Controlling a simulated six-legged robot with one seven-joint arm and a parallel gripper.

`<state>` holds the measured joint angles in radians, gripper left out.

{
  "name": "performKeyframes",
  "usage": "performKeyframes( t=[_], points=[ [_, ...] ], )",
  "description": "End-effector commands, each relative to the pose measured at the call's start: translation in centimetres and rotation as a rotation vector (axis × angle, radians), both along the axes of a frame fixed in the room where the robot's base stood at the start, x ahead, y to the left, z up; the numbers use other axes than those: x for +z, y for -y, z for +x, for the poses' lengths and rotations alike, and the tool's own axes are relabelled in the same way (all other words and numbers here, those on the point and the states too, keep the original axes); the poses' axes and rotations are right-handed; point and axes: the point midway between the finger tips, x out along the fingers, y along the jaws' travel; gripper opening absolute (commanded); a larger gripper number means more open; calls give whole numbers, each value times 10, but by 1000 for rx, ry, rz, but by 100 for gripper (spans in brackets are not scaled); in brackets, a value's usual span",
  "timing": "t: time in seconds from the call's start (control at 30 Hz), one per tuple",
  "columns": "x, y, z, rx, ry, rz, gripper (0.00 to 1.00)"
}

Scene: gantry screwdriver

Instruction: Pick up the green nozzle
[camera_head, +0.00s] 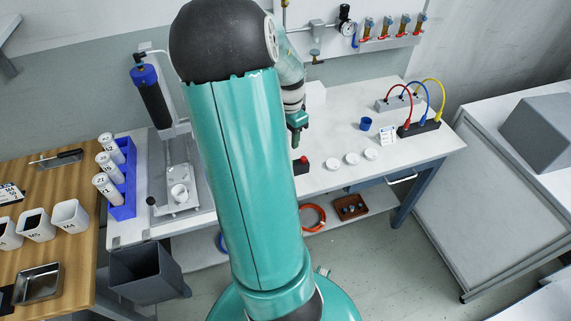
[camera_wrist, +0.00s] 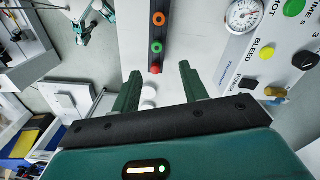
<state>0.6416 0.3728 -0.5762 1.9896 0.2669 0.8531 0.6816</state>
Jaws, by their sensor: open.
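A green ring-shaped piece with a dark centre (camera_wrist: 156,47) sits on a grey upright strip in the wrist view, between an orange ring (camera_wrist: 158,19) and a red piece (camera_wrist: 155,69). It looks like the green nozzle. I cannot pick it out in the head view, where my arm covers the middle. My gripper (camera_wrist: 160,84) is open, with its two green fingers apart and nothing between them. In the wrist view the green piece shows beyond the fingertips; the distance is unclear. In the head view my gripper (camera_head: 298,128) hangs above the white bench.
A panel with a gauge (camera_wrist: 243,15) and coloured knobs fills the right of the wrist view. On the bench (camera_head: 330,122) stand a blue cup (camera_head: 366,124), white round pieces (camera_head: 352,159) and a black block with coloured cables (camera_head: 418,128). A blue rack (camera_head: 123,180) stands left.

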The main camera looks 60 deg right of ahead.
Motion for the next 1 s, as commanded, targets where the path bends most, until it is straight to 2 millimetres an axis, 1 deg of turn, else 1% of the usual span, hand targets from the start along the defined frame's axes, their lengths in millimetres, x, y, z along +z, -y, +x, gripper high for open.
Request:
performKeyframes(
  t=[0.03, 0.1, 0.2, 0.43, 0.6, 0.7, 0.8, 1.0],
  points=[
    [-12, 0, -2, -2, -4, 3, 44],
    [-25, 0, -2, -5, -4, 3, 44],
    [-40, 0, -1, -1, -3, 1, 44],
    [-58, -2, 0, 0, -2, 2, 44],
    [-84, -7, -1, 1, -3, 3, 44],
    [-96, -6, 0, 3, -2, 1, 44],
    [-101, -6, 0, 3, 0, 0, 44],
    [-101, -6, 0, 4, 0, -1, 44]
  ],
)
